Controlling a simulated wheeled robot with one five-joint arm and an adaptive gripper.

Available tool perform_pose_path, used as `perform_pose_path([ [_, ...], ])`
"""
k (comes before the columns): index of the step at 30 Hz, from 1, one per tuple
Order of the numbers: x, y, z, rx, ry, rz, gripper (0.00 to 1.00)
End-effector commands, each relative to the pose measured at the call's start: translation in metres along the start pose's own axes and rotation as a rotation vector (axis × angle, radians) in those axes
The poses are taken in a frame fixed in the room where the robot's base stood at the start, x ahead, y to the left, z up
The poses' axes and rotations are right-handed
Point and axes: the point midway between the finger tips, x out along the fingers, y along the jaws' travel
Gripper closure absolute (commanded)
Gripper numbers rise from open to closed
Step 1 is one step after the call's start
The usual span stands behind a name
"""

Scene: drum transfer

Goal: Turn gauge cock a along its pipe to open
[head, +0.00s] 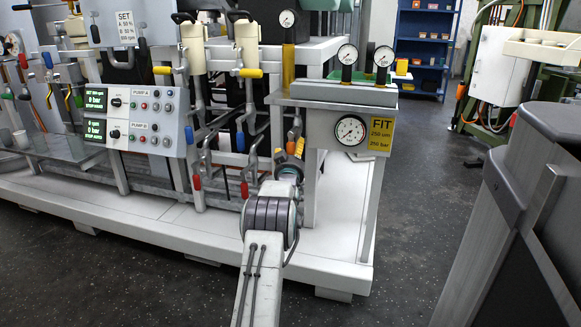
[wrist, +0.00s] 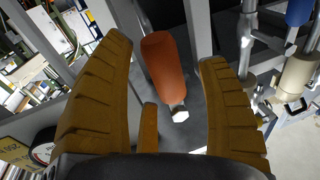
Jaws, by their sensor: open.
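In the wrist view, an orange-red lever handle (wrist: 163,62) with a pale hex end lies between the two ribbed yellow-brown fingers of my gripper (wrist: 165,50). The fingers are spread, with a visible gap on each side of the handle near the tips. The handle runs roughly lengthwise in this picture, slightly tilted. I cannot read a label that names it as gauge cock a, and its pipe is mostly hidden. In the head view, my gripper (head: 290,149) is at the rig's lower pipework, partly hidden behind my own wrist.
A gauge box with a FIT label (head: 379,135) stands just right of my gripper. Pipes with a red-tipped lever (head: 244,189) and a blue-tipped lever (head: 240,141) are close on the left. A pump panel (head: 137,120) is farther left. The white base frame (head: 345,215) lies below.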

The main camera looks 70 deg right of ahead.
Motion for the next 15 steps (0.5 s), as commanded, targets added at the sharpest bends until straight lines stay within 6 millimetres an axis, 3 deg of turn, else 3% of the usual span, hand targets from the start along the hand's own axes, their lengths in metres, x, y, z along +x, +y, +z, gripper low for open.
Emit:
perform_pose_path([
  [15,-0.054,0.000,-0.001,0.000,0.000,0.000,0.32],
])
